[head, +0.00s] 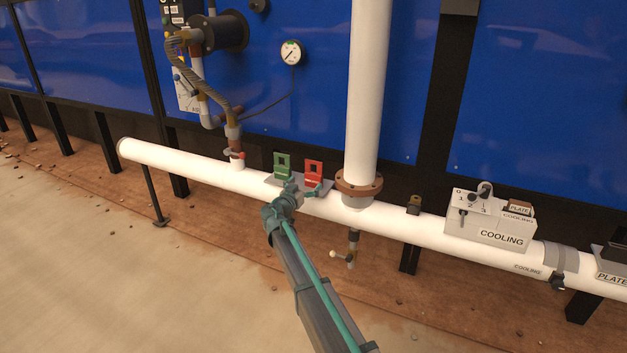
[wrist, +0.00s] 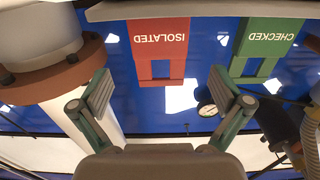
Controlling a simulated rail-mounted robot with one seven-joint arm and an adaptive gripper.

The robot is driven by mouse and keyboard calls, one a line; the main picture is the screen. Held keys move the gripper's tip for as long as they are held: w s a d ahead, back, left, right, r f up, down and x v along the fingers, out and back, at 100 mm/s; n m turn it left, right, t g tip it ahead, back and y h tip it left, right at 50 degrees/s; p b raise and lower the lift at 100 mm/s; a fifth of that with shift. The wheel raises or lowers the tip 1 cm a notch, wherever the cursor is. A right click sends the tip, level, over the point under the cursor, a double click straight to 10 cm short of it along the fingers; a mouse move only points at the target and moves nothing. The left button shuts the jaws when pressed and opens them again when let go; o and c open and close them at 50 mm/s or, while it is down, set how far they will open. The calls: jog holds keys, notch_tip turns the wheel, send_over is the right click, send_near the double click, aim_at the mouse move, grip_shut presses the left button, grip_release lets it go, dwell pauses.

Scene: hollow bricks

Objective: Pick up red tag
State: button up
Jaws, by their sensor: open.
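The red tag (head: 313,173) stands upright on a small grey plate (head: 262,179) on top of the white horizontal pipe. In the wrist view the red tag (wrist: 158,40) appears upside down, reads "ISOLATED" and has an opening in its narrower part. My gripper (head: 303,189) is close in front of the tags in the head view. In the wrist view my gripper (wrist: 163,92) is open and empty, with the red tag between and beyond its two fingers. Whether a finger touches the tag cannot be told.
A green tag (head: 283,164) marked "CHECKED" stands just left of the red one. A thick white vertical pipe (head: 368,90) with a brown flange (head: 359,185) rises close on the right. A "COOLING" box (head: 490,222) sits farther right. Blue panels stand behind.

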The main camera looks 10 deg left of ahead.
aim_at(312, 176)
jog(key=shift+b+x, duration=0.7)
jog(key=shift+x, duration=2.7)
jog(key=shift+c, duration=0.3)
jog(key=c, duration=1.2)
